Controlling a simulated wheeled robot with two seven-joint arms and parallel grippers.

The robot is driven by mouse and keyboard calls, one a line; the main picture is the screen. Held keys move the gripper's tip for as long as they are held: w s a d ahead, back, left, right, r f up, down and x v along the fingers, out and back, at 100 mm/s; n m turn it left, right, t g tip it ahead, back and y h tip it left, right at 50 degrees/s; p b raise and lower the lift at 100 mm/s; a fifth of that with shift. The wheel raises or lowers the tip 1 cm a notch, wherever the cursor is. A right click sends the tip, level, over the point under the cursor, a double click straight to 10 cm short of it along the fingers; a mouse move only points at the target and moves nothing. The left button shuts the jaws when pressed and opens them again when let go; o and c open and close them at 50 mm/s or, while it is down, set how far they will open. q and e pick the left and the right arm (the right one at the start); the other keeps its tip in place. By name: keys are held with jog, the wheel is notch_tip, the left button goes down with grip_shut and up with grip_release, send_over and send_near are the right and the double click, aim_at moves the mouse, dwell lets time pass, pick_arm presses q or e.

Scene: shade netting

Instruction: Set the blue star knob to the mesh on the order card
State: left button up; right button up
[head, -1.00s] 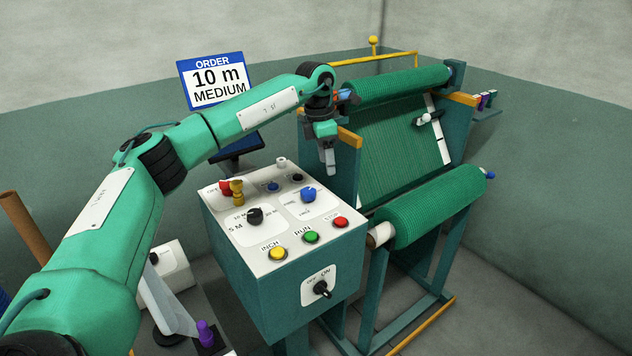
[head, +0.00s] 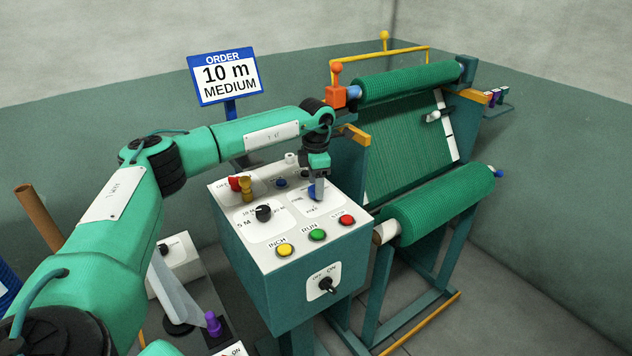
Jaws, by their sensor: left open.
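The order card (head: 229,77) stands at the back and reads 10 m, MEDIUM. The blue star knob (head: 312,193) is on the top panel of the control box (head: 291,225), at its right side. My left gripper (head: 318,194) points down at the knob and partly covers it. Its jaws are open; I cannot tell whether they touch the knob. The knob's pointing direction and most of its scale labels are hidden or too small to read. My right gripper is not in view.
The panel also carries a black knob (head: 263,213), a yellow button (head: 285,249), a green button (head: 317,235), a red button (head: 347,220) and a red lever (head: 236,184). A netting machine with a green roll (head: 440,205) stands close on the right.

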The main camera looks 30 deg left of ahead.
pick_arm(q)
jog(key=shift+f, duration=0.55)
jog(key=c, duration=1)
